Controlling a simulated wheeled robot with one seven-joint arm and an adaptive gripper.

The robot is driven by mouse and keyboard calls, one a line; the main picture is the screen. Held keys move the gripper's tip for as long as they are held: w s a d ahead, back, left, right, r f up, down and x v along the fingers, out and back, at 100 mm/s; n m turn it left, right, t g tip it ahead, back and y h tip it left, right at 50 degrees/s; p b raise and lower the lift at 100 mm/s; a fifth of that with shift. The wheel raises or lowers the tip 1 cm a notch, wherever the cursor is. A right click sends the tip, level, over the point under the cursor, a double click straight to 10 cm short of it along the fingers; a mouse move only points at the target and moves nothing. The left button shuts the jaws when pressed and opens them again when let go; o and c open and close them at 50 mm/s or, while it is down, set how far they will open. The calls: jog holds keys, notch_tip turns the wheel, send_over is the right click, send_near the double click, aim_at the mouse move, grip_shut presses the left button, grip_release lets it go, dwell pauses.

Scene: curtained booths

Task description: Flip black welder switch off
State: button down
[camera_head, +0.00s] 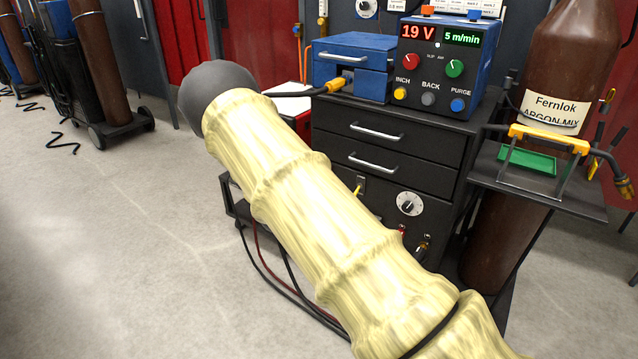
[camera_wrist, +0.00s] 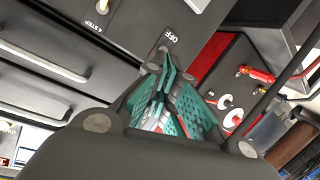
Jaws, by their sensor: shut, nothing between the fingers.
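The black welder (camera_head: 382,203) stands right of centre in the head view, with drawers, a white dial (camera_head: 409,203) and small fittings low on its front. My pale-sleeved arm covers part of its lower front, and my gripper is not visible there. In the wrist view my gripper (camera_wrist: 163,75) has teal fingers brought together and empty, at the dark welder panel (camera_wrist: 130,40). The tips are just below an "OFF" label (camera_wrist: 172,37). The switch lever at that label cannot be made out clearly; the fingers cover the area. Contact cannot be told.
A small pale switch (camera_wrist: 102,6) sits by a "4 STEP" label. Drawer handles (camera_wrist: 45,62) jut out beside the panel. A blue control box (camera_head: 435,65) tops the welder. A brown gas bottle (camera_head: 570,60) and side shelf (camera_head: 535,190) stand right. Floor at left is open; cables trail below.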

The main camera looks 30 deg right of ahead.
jog(key=w+d+r+m+h+b, duration=0.1)
jog(key=w+r+m+h+b, duration=0.1)
jog(key=w+r, duration=0.4)
jog(key=shift+r+m+g, duration=0.3)
jog(key=shift+r+m, duration=0.2)
jog(key=shift+d, duration=0.15)
jog(key=w+d+f+b, duration=0.3)
jog(key=d+f, duration=0.1)
jog(key=d, duration=0.3)
jog(key=shift+d+f, duration=0.35)
jog(key=shift+s, duration=0.1)
